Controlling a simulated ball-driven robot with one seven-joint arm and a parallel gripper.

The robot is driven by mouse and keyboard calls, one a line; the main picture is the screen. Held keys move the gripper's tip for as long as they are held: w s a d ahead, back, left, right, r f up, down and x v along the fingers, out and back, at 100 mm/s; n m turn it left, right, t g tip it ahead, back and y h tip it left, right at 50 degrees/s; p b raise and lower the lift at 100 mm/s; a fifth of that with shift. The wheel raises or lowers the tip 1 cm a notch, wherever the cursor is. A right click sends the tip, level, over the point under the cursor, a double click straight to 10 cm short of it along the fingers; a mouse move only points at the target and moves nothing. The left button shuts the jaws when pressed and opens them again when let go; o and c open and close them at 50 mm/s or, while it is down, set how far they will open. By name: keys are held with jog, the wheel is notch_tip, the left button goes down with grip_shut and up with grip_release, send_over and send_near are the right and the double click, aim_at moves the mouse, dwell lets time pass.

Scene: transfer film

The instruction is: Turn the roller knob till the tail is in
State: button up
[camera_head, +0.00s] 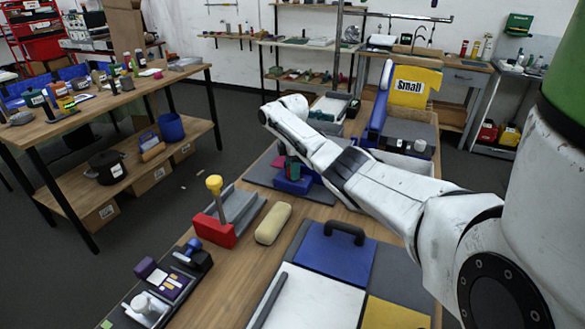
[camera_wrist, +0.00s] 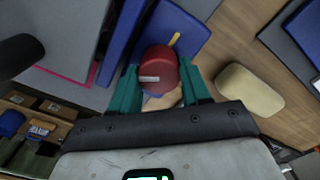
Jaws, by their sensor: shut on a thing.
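The red roller knob (camera_wrist: 160,66) sits on a blue device (camera_wrist: 183,24) in the wrist view. It is round, with a pale bar mark on its face. A short yellow strip (camera_wrist: 174,39) shows just beyond it; I cannot tell whether this is the tail. My gripper (camera_wrist: 158,80) has its two teal fingers shut on the knob, one on each side. In the head view my gripper (camera_head: 291,164) is over the blue device (camera_head: 291,184) on the wooden bench. My arm and gripper hide the knob there.
A beige pad (camera_head: 273,223) lies nearby; it also shows in the wrist view (camera_wrist: 249,90). A red block with a yellow-knobbed handle (camera_head: 216,213) stands at left. A blue panel with a black handle (camera_head: 336,254) lies in front. A yellow "Small" bin (camera_head: 414,87) stands behind.

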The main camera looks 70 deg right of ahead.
jog(key=shift+c, duration=1.4)
jog(key=shift+m, duration=0.3)
jog(key=m, duration=0.5)
jog(key=shift+w, duration=0.1)
jog(key=m, duration=0.6)
jog(key=shift+d, duration=0.15)
jog(key=m, duration=0.6)
jog(key=shift+d, duration=0.1)
jog(key=m, duration=0.6)
jog(key=shift+r+b, duration=0.1)
jog(key=shift+b, duration=0.25)
